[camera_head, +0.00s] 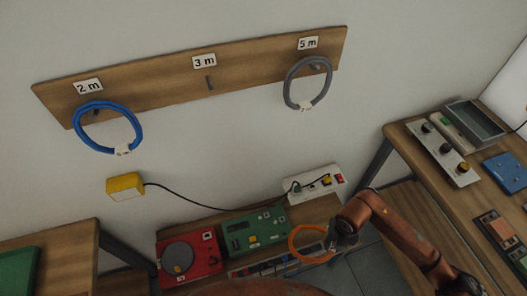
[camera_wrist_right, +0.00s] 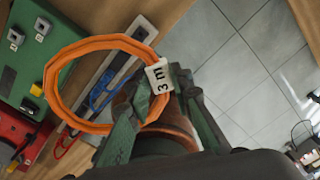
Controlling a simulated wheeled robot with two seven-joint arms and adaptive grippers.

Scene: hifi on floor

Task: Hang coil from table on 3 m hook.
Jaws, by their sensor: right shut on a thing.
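The orange coil (camera_head: 291,242) is held by my right gripper (camera_head: 338,243) low in the head view, in front of the low bench. In the right wrist view the orange coil (camera_wrist_right: 56,92) shows as a ring with a white "3 m" tag (camera_wrist_right: 160,76) at the green fingers of the right gripper (camera_wrist_right: 160,98). That gripper is shut on the coil near its tag. The 3 m hook (camera_head: 210,83) is a bare dark peg under the "3 m" label (camera_head: 204,61) on the wooden wall board (camera_head: 160,92). My left gripper is not in view.
A blue coil (camera_head: 137,130) hangs at "2 m" and a grey coil (camera_head: 288,86) at "5 m". A yellow box (camera_head: 125,186) with a black cable leads to a power strip (camera_head: 313,185). Red (camera_head: 203,253) and green (camera_head: 240,238) devices lie below. A table (camera_head: 412,155) stands right.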

